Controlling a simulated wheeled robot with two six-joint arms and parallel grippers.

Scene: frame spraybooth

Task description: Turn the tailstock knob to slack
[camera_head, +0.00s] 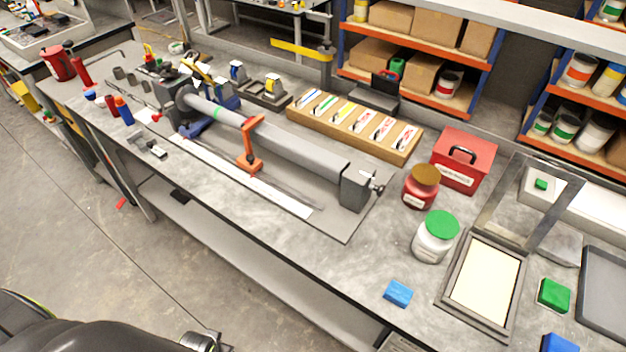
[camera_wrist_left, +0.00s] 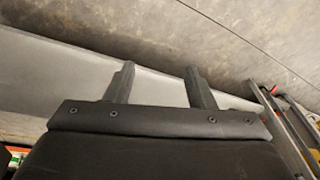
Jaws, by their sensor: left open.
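The tailstock (camera_head: 356,188) is a dark grey block at the right end of a long grey lathe-like bar on the workbench. A small metallic knob (camera_head: 377,184) with a cross handle sticks out of its right side. I cannot tell from its look whether it is tight or slack. My left gripper (camera_wrist_left: 157,75) shows in the left wrist view with its two dark fingers apart and nothing between them. It is away from the tailstock, which does not show in that view. My right gripper is not in view.
An orange rest (camera_head: 250,148) stands midway along the bar. A red jar (camera_head: 421,187), a green-lidded jar (camera_head: 436,237) and a red box (camera_head: 463,160) stand right of the tailstock. The bench front near the blue block (camera_head: 398,293) is fairly clear.

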